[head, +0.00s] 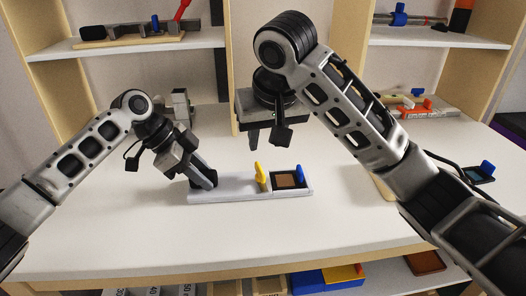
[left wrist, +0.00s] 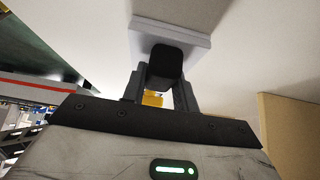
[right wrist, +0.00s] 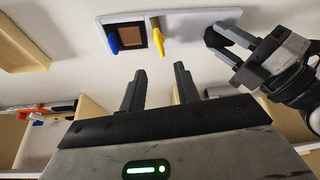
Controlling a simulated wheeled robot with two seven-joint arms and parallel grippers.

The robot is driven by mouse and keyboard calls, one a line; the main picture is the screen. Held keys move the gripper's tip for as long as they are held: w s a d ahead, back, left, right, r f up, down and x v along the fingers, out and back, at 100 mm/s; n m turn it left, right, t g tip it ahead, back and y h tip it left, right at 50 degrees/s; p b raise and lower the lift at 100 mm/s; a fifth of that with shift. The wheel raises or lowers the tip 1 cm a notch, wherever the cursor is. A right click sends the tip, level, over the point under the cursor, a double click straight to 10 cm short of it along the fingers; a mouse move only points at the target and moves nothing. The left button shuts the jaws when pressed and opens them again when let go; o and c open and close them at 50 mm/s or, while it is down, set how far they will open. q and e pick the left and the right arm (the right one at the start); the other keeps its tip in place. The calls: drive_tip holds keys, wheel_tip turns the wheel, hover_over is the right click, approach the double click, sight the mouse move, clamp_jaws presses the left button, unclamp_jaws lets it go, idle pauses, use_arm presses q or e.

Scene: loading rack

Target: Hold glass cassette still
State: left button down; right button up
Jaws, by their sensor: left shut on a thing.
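A long pale board (head: 235,188) lies on the white table and also shows in the right wrist view (right wrist: 185,32). It carries a dark square frame with a brown pane (head: 287,181), a blue tab (head: 300,174) and a yellow lever (head: 261,174). I cannot tell which part is named the glass cassette. My left gripper (head: 205,181) is shut on a black block (left wrist: 165,66) at the board's left end. My right gripper (head: 266,140) is open and empty above and behind the board. Its spread fingers show in the right wrist view (right wrist: 158,73).
Another dark frame with a blue tab (head: 480,173) lies at the table's right, behind my right forearm. Shelves (head: 150,42) rise behind the table. The front of the table is clear.

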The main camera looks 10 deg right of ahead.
drive_tip(key=shift+v, duration=1.15)
use_arm(q)
drive_tip(key=c, duration=1)
unclamp_jaws()
